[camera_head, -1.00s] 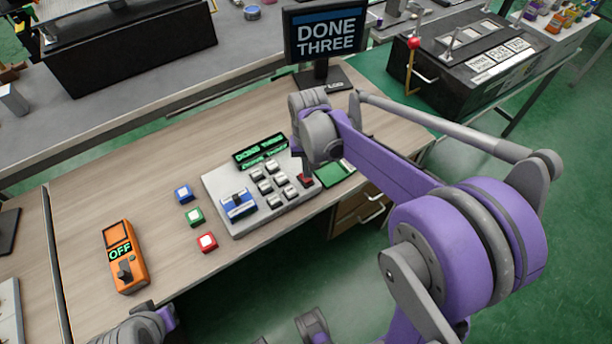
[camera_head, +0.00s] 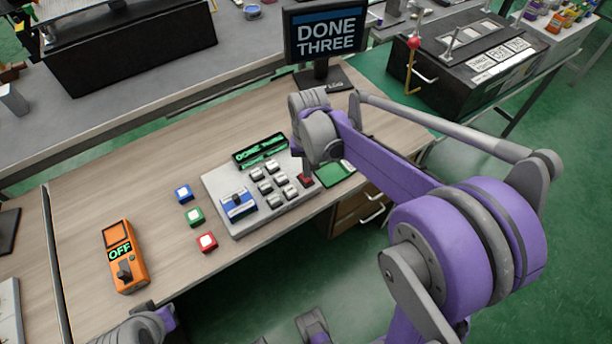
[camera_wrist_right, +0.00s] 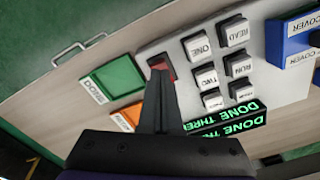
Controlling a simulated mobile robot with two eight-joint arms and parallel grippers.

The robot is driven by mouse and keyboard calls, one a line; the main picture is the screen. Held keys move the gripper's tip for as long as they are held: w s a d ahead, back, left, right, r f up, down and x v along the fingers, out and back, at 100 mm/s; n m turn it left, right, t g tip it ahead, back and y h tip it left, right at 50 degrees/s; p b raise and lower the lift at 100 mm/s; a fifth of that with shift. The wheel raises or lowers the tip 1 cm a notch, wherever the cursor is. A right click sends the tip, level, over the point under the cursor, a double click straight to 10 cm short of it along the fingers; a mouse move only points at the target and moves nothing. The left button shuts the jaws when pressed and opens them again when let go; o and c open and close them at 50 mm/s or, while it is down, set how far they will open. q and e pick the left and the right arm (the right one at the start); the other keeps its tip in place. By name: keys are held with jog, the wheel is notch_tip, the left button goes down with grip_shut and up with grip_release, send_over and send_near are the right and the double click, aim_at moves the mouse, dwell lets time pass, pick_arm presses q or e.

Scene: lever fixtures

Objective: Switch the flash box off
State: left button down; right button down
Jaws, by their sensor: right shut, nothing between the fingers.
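A grey box with white keys (camera_head: 228,217) lies on the wooden bench; I take it to be the flash box. Its green-lit display (camera_head: 260,148) reads DONE THREE. A red switch (camera_head: 305,181) sits at its right front corner. In the right wrist view the red switch (camera_wrist_right: 162,67) shows just beyond the fingertips. My right gripper (camera_wrist_right: 160,76) is shut and empty, with its tips at or just over the switch; contact and the switch's position cannot be told. My left gripper is not clearly in view.
A green pad (camera_head: 334,174) lies close to the right of the box. A monitor (camera_head: 326,32) reading DONE THREE stands behind.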

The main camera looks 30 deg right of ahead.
jog(key=shift+f+b, duration=0.55)
jog(key=shift+f, duration=0.35)
jog(key=shift+r, duration=0.1)
jog(key=shift+r+p, duration=2.5)
jog(key=shift+r, duration=1)
jog(key=s+a+r+n+t+p, duration=0.1)
jog(key=s+a+n+t, duration=0.1)
jog(key=s, duration=0.5)
jog(key=s+a+r+n+t+p, duration=0.1)
jog(key=s+a+n+t, duration=0.2)
jog(key=s, duration=0.5)
jog(key=shift+s+a+r, duration=0.25)
jog(key=shift+a, duration=0.65)
jog(key=c, duration=1.6)
grip_release()
